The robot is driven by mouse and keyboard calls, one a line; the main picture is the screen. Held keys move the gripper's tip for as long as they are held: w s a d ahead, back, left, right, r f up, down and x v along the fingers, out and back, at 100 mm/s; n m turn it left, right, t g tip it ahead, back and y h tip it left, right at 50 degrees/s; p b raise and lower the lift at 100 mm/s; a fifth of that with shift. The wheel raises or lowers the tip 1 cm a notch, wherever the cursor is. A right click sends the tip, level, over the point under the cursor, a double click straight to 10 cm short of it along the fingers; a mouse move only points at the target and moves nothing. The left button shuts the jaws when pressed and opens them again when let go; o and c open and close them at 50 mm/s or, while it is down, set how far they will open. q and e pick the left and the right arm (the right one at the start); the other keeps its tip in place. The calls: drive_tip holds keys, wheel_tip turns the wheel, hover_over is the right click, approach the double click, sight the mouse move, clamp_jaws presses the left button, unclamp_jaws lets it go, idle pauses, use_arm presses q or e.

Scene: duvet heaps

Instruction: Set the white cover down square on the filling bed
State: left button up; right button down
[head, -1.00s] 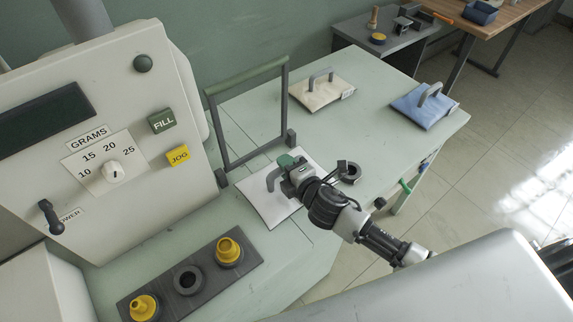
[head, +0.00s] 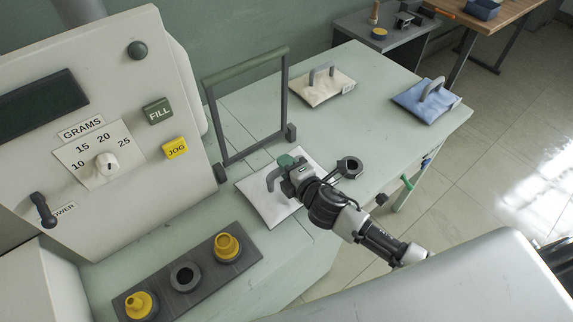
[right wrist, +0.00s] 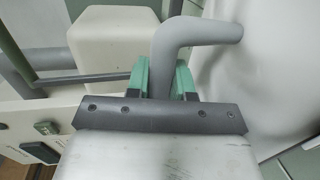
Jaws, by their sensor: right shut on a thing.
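The white cover (head: 262,203) is a flat, pillow-like piece with a grey bent handle (right wrist: 203,30). It is over the pale green bench in front of the upright frame, turned at an angle to the bench seams in the head view. My right gripper (head: 288,166) is shut on the cover's handle; its green fingertips (right wrist: 165,76) sit either side of the handle in the right wrist view. The gripper and arm hide the cover's right part. I cannot tell whether its underside touches the bench, nor make out the filling bed's outline. My left gripper is not in view.
The upright frame (head: 245,105) stands close behind the cover. The machine panel (head: 100,130) is left, with a dark strip of yellow and black fittings (head: 187,276) in front. A black ring (head: 350,167) is right of my gripper. Cream (head: 322,88) and blue (head: 425,100) handled pieces lie farther back.

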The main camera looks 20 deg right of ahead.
drive_tip(key=shift+f+b, duration=0.6)
drive_tip(key=shift+f, duration=0.2)
drive_tip(key=c, duration=0.9)
unclamp_jaws()
drive_tip(key=shift+r, duration=0.1)
drive_tip(key=shift+s, duration=0.1)
drive_tip(key=b+v, duration=0.1)
drive_tip(key=v, duration=0.9)
drive_tip(key=shift+s, duration=0.35)
drive_tip(key=shift+d+r, duration=0.1)
